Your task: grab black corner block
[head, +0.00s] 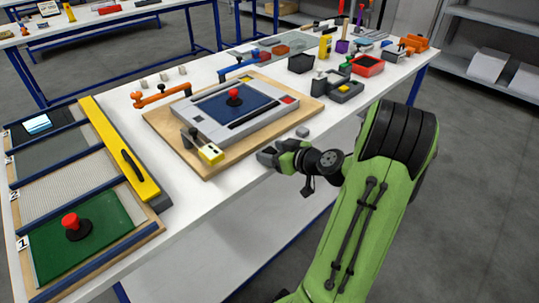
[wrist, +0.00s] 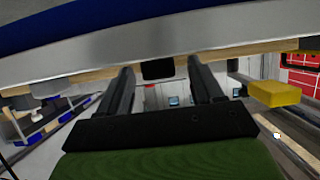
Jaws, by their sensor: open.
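My gripper (head: 268,157) is open at the front edge of the white table, beside the wooden board. In the wrist view its two dark fingers (wrist: 160,68) point forward with a gap between them. A small black block (wrist: 157,69) shows between the fingertips, apart from both fingers, against the wooden board's edge. Its depth from the fingertips is hard to judge. In the head view I cannot clearly pick out this block.
The wooden board (head: 208,170) carries a grey frame (head: 215,139) with a blue panel and red knob (head: 234,96). A yellow clamp block (head: 210,153) sits at its front corner. An orange clamp (head: 160,96) stands behind. A yellow bar (head: 120,150) lies left. Bins crowd the far right.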

